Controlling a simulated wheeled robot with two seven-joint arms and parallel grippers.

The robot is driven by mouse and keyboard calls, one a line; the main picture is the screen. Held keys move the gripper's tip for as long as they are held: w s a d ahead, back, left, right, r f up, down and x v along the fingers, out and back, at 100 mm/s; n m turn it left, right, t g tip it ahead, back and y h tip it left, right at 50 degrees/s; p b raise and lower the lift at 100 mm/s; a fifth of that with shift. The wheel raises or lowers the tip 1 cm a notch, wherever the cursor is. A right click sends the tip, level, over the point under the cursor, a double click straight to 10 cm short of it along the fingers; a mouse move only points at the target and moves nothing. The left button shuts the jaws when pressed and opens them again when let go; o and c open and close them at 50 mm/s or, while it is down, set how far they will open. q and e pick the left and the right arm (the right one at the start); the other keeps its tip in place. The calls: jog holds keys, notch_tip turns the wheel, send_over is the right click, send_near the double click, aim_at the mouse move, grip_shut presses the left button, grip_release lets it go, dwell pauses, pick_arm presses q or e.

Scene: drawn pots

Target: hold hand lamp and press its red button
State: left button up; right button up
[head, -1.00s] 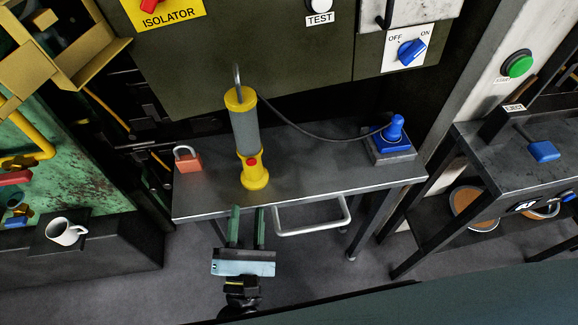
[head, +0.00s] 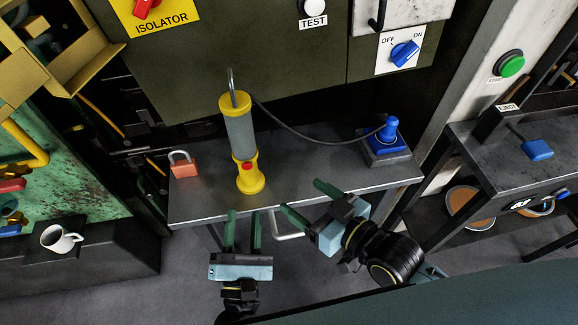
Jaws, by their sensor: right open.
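The yellow hand lamp (head: 239,140) with a grey middle stands upright on the metal table, its hook at the top. Its red button (head: 247,167) faces me on the lower yellow part. My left gripper (head: 242,217) is open and empty at the table's front edge, below the lamp, fingers pointing toward it. My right gripper (head: 299,201) is open and empty, to the right of the lamp and near the front edge, fingers pointing up-left. Neither gripper appears to touch the lamp.
A red padlock (head: 184,166) sits left of the lamp on the table (head: 320,176). A cable runs from the lamp to a blue plug on a block (head: 386,140) at right. A handle bar (head: 290,236) projects from the table's front. A white mug (head: 60,239) stands far left.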

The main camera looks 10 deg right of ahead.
aim_at(240, 134)
jog(key=w+a+r, duration=0.2)
jog(key=w+a, duration=0.1)
jog(key=w, duration=0.2)
jog(key=w+a+r+n+t+y, duration=0.1)
jog(key=w+a+r, duration=0.1)
jog(key=w+a, duration=0.2)
jog(key=w+a+r+n+y, duration=0.1)
jog(key=w+a+r, duration=0.1)
jog(key=w+a, duration=0.2)
jog(key=shift+w+a, duration=0.1)
jog(key=shift+w, duration=0.75)
jog(key=shift+f, duration=0.1)
jog(key=c, duration=1.4)
pick_arm(q)
grip_shut()
jog(key=shift+r, duration=0.1)
dwell(0.5)
